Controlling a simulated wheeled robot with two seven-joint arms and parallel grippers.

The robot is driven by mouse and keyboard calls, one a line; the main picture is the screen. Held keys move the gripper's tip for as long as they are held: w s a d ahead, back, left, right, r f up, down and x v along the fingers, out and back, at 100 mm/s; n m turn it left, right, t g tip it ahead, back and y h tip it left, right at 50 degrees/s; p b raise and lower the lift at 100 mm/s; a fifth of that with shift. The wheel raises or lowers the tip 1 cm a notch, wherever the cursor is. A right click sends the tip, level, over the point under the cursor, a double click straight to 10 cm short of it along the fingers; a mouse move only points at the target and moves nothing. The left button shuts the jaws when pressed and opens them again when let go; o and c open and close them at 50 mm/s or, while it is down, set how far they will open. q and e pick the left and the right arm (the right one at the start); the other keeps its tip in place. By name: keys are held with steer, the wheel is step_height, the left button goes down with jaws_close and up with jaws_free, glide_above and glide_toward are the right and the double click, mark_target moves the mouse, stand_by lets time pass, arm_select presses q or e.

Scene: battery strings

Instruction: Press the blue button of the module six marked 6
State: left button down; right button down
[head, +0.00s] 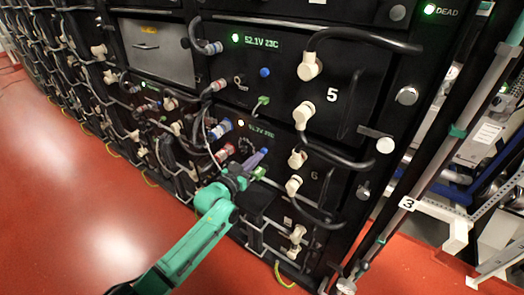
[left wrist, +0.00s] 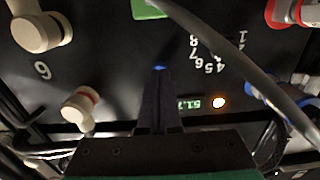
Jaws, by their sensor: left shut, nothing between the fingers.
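Module six is the black panel with the mark 6 (head: 314,175), below module five in the head view. The mark also shows upside down in the left wrist view (left wrist: 42,70). My left gripper (head: 257,158) is shut and empty, its dark fingertips (left wrist: 159,72) at the panel face. The blue button (left wrist: 160,67) shows as a small blue spot right at the fingertips, mostly hidden behind them. I cannot tell whether it is pushed in. The module's display (head: 262,131) and a lit whitish-orange lamp (head: 241,123) are above the gripper. My right gripper is not in view.
Module five (head: 332,95) above has a green lamp and its own blue button (head: 264,72). Cream connectors (head: 297,158) with thick black cables are at the right. A green tab (left wrist: 150,8) and a grey cable (left wrist: 215,50) lie near the fingers. The red floor (head: 90,200) is clear.

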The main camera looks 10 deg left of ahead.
arm_select(q)
steer(key=p+v, duration=0.3)
steer(key=v, duration=0.3)
steer(key=shift+s, duration=0.2)
steer(key=s+a+f+n+g+y, duration=0.15)
steer(key=s+f, duration=0.25)
steer(key=f, duration=0.5)
steer(key=s+a+f+g+y, duration=0.2)
steer(key=s+a+f+g, duration=0.15)
steer(key=f, duration=0.45)
steer(key=s+a+f+g+y, duration=0.1)
steer(key=s+a+f, duration=0.1)
steer(key=s+f, duration=0.5)
steer(key=s+f+g, duration=0.3)
steer(key=s+f, duration=0.3)
steer(key=s, duration=0.4)
steer(key=s+f+g+y, duration=0.1)
steer(key=s+f+g, duration=0.2)
steer(key=s+f, duration=0.4)
steer(key=s+a+f+g+y+p, duration=0.1)
steer(key=s+f+g, duration=0.2)
steer(key=s, duration=1.1)
step_height(320, 180, down, 3)
steer(key=shift+s+f+g, duration=0.2)
steer(key=shift+s+g, duration=0.1)
steer(key=shift+n, duration=0.25)
